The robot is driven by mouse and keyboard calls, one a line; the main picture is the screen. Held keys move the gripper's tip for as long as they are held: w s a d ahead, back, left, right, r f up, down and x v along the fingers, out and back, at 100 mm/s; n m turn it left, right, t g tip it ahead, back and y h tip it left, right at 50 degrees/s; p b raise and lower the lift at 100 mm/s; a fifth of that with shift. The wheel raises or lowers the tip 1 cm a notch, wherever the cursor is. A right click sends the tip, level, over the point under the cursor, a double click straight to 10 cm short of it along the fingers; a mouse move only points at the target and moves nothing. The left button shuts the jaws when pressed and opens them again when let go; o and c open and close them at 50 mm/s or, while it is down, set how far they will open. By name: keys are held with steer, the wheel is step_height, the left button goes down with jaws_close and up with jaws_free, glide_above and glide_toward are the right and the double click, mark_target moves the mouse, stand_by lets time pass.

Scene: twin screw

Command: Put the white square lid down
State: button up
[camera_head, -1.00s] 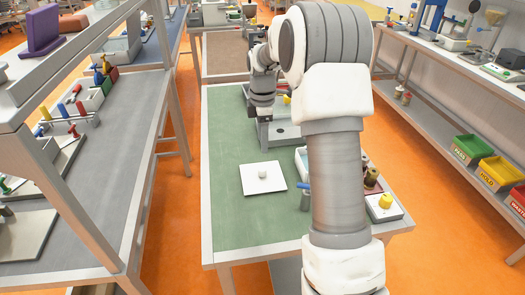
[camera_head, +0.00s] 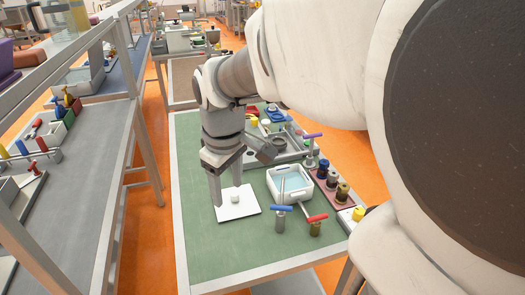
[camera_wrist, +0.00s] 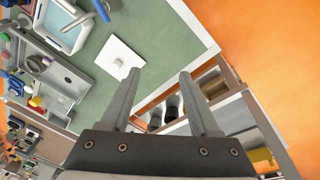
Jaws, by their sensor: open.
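The white square lid (camera_head: 246,207) lies flat on the green table mat, with its small round knob (camera_head: 235,198) facing up. It also shows in the wrist view (camera_wrist: 111,65), ahead of my fingers and to the left. My gripper (camera_head: 226,192) points down over the far left part of the lid in the head view. In the wrist view my gripper (camera_wrist: 158,72) has its two fingers well apart with nothing between them. The lid stands clear of the fingers there.
The green mat (camera_head: 215,250) has free room in front of the lid. A white tub (camera_head: 289,184), a blue-handled tool (camera_head: 281,209) and a red-handled tool (camera_head: 316,219) stand to the right. A grey fixture (camera_head: 285,150) lies behind. A rack (camera_head: 333,188) holds several knobs.

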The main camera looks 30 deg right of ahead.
steer(key=s+a+r+m+t, duration=0.1)
steer(key=s+r+m+t, duration=0.1)
steer(key=s, duration=0.3)
steer(key=s+a+r+m+t, duration=0.1)
steer(key=s+m, duration=0.2)
steer(key=s, duration=0.3)
steer(key=shift+s+a+r+t, duration=0.25)
steer(key=shift+a+r+t, duration=0.05)
steer(key=shift+r+t, duration=0.1)
